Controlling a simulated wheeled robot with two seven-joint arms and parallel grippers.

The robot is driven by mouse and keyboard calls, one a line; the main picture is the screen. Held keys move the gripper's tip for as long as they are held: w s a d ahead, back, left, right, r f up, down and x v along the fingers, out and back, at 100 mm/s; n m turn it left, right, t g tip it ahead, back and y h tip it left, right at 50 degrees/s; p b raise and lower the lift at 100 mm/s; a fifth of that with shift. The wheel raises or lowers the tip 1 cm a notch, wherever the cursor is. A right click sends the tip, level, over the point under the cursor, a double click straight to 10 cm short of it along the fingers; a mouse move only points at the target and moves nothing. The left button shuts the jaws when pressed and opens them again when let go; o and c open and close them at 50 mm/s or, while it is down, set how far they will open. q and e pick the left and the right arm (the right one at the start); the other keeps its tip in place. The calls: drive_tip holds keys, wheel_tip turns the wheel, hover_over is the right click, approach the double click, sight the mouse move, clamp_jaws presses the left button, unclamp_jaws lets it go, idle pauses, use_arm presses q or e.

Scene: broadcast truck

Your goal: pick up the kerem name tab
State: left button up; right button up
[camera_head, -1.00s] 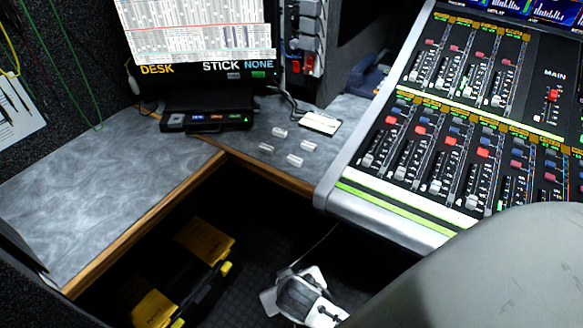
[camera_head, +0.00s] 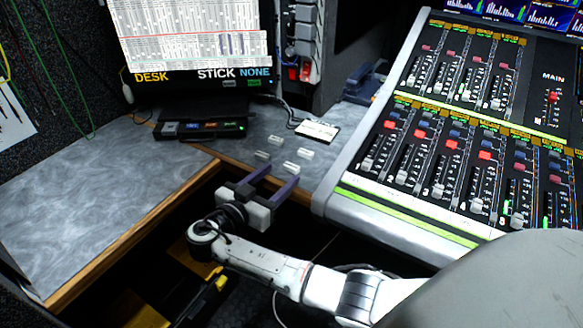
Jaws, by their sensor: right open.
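Several small pale name tabs lie on the grey desktop (camera_head: 110,190) near its front edge: a back one (camera_head: 276,140), a left one (camera_head: 262,155), a right one (camera_head: 306,153) and a front one (camera_head: 291,167). Their lettering is too small to read, so I cannot tell which is the kerem name tab. My right gripper (camera_head: 280,174) is open and empty at the desk's front edge. Its two purple-grey fingers point toward the tabs, with the front tab just beyond the gap between the fingertips. My left gripper is not in view.
A black box (camera_head: 203,129) with small lit displays stands behind and left of the tabs, under a monitor (camera_head: 190,35). A white card (camera_head: 317,131) lies behind them. The mixing console (camera_head: 335,195) bounds the right side. Yellow-lidded cases (camera_head: 135,312) sit below the desk.

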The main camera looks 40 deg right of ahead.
sight(290, 167)
drive_tip(key=x, duration=0.5)
drive_tip(key=shift+d+f, duration=0.1)
drive_tip(key=shift+f, duration=0.1)
drive_tip(key=c, duration=1.1)
